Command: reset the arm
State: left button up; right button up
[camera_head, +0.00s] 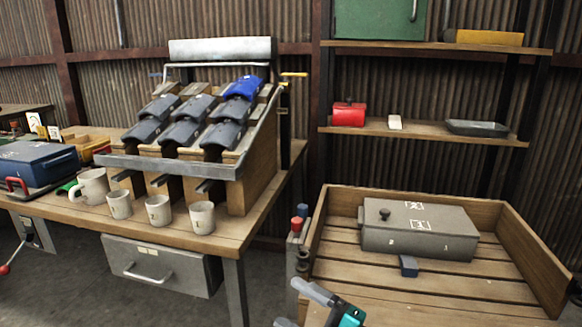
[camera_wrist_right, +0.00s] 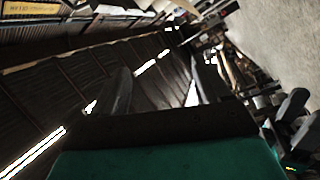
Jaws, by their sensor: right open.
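My right gripper (camera_head: 287,303) shows at the bottom edge of the head view, grey fingers with a teal part, just in front of the wooden crate. In the right wrist view its two dark fingers (camera_wrist_right: 163,87) stand apart with nothing between them. My left gripper does not show in the head view.
A slatted wooden crate (camera_head: 325,225) holds a grey lidded box (camera_head: 420,235) and a small blue block (camera_head: 408,266). Left, a wooden table (camera_head: 235,232) bears several mugs (camera_head: 158,210) and a sloped rack (camera_head: 170,162). Shelves (camera_head: 425,135) hang behind the crate.

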jog(key=s+d+f+m+h, duration=1.35)
jog(key=s+m, duration=0.25)
jog(key=m, duration=0.5)
pick_arm(q)
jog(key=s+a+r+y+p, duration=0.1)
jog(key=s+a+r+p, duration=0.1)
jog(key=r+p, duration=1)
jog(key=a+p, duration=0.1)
jog(key=p, duration=0.5)
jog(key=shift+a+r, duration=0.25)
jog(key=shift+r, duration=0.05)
pick_arm(e)
jog(key=s+d+r, duration=0.1)
jog(key=d+r, duration=0.2)
jog(key=r, duration=0.8)
jog(key=shift+s+r+h, duration=0.2)
jog(key=shift+r+h, duration=0.2)
jog(key=shift+h, duration=0.05)
